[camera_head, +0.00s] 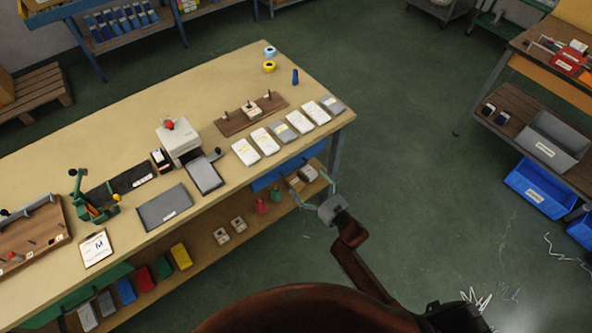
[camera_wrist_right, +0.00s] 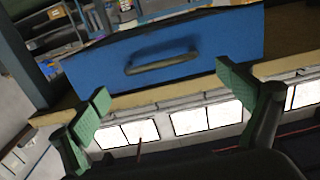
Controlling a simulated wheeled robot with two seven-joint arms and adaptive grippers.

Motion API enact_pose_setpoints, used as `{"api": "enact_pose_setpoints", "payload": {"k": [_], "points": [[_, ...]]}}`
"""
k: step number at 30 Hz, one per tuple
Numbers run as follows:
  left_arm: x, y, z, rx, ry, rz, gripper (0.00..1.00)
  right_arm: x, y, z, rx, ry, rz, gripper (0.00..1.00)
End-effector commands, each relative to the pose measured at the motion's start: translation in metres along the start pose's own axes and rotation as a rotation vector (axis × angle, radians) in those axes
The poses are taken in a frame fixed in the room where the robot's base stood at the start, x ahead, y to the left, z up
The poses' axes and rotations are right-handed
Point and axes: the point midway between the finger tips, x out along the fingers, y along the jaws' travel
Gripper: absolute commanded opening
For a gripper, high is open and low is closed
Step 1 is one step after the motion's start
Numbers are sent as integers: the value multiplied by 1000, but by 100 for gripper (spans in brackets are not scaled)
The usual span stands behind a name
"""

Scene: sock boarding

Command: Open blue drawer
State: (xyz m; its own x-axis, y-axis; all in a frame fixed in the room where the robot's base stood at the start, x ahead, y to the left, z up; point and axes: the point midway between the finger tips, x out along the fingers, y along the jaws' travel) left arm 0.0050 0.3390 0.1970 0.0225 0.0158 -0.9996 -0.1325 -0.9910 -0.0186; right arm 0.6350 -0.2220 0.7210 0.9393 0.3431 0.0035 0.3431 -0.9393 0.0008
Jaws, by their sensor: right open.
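The blue drawer (camera_head: 275,177) sits under the bench top near its right end; its front faces my right arm. In the right wrist view its flat blue front (camera_wrist_right: 220,45) fills the upper middle, with a grey bar handle (camera_wrist_right: 162,64) across it. My right gripper (camera_head: 312,199) is close in front of the drawer. In the wrist view its two green fingers (camera_wrist_right: 162,83) are spread wide, one on each side of the handle, with nothing between them. I cannot tell the exact gap to the handle. My left gripper is not in view.
The bench top (camera_head: 120,150) bears several packets, a wooden board with pegs (camera_head: 250,115) and a white device (camera_head: 180,142). A lower shelf (camera_head: 205,255) holds small items beneath the drawer. A bench leg (camera_head: 336,160) stands right of the drawer. The green floor (camera_head: 420,150) to the right is open.

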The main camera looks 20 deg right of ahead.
Motion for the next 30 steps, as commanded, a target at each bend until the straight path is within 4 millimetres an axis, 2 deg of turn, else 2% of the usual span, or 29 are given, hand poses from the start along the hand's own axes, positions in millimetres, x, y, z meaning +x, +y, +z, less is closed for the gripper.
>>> {"api": "enact_pose_setpoints", "payload": {"k": [7, 12, 17, 24, 30], "points": [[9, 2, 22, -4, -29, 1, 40, 40, 0, 2, 1, -1, 0, 94], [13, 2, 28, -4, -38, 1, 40, 61, 0, 3, 0, -2, 1, 94], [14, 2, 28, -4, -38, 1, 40, 69, 0, 2, 1, -2, 1, 94], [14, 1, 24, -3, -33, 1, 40, 69, 0, 1, 1, -3, 2, 94], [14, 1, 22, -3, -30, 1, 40, 69, 0, 2, 1, -3, 2, 81]]}}
